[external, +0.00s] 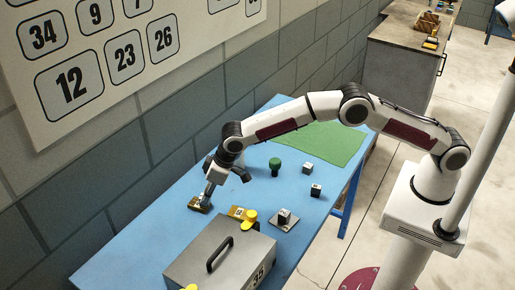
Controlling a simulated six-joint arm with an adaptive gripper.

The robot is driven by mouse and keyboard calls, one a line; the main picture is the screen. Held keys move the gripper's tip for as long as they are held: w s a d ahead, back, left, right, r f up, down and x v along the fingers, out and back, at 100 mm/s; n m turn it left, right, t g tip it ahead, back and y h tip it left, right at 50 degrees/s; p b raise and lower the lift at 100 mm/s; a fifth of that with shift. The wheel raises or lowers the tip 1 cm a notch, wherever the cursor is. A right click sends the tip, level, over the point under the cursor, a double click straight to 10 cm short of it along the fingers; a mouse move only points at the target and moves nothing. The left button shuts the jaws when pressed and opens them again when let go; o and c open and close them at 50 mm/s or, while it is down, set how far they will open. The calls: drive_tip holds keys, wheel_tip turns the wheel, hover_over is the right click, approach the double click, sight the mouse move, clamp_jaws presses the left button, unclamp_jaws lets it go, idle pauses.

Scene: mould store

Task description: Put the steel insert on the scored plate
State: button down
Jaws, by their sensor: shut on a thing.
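My gripper (210,191) points down over the far-left part of the blue table. A flat grey plate (275,223), which looks like the scored plate, lies right of the middle. A small steel-grey block (284,215), perhaps the steel insert, stands on it. Two similar grey blocks with dark parts stand farther back, one upper (308,168) and one lower (316,189). Scoring on the plate is too small to make out.
A grey case (220,259) with a black handle fills the near end of the table (128,252). A yellow knobbed piece (250,217) and a labelled brass block (236,212) stand behind it. A green knobbed piece (275,165) stands near a green mat (325,143). The wall borders the left.

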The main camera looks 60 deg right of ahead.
drive_tip(key=shift+f, duration=0.65)
drive_tip(key=shift+f, duration=0.15)
drive_tip(key=c, duration=1.8)
unclamp_jaws()
drive_tip(key=shift+o, duration=0.2)
drive_tip(key=shift+s+r, duration=0.15)
drive_tip(key=shift+r, duration=0.5)
drive_tip(key=v, duration=1.1)
drive_tip(key=shift+d, duration=0.1)
